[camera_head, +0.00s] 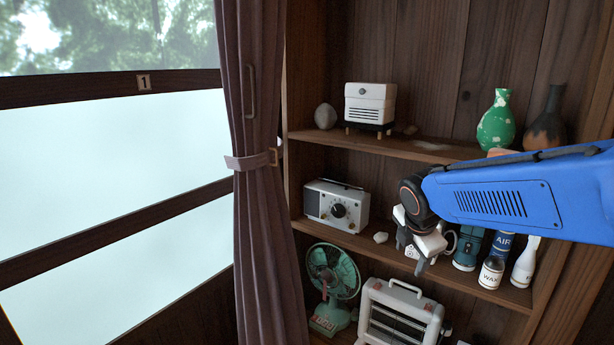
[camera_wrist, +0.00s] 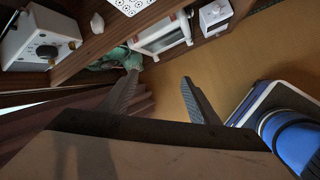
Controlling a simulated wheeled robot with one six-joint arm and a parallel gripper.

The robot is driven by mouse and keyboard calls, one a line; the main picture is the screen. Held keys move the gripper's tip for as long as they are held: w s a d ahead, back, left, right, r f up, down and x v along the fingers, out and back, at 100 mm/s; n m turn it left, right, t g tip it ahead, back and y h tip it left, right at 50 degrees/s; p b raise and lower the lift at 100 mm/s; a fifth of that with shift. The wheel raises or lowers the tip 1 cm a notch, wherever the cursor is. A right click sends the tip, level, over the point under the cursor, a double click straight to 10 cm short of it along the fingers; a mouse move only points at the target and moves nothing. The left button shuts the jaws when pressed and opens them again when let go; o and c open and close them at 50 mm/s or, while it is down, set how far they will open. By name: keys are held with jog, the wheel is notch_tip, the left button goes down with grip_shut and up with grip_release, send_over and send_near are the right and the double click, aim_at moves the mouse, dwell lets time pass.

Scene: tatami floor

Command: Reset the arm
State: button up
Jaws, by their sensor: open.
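My gripper (camera_head: 410,258) is at the end of my blue arm, in front of the middle shelf in the head view. In the wrist view my gripper (camera_wrist: 160,82) shows two grey fingers spread apart with nothing between them. The tan floor shows past the fingers. In the head view the gripper hides part of the things on the middle shelf.
A wooden shelf (camera_head: 410,148) holds a white radio (camera_head: 337,204), a green vase (camera_head: 496,122), a dark vase (camera_head: 547,120) and bottles (camera_head: 493,262). A green fan (camera_head: 333,278) and white heater (camera_head: 398,316) stand below. A curtain (camera_head: 258,150) hangs left, beside a window.

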jog(key=s+d+f+m+y, duration=0.1)
jog(key=s+m, duration=1)
jog(key=s, duration=0.2)
jog(key=s+d+f+m, duration=0.2)
jog(key=s+m, duration=0.9)
jog(key=s, duration=0.2)
jog(key=shift+y, duration=0.4)
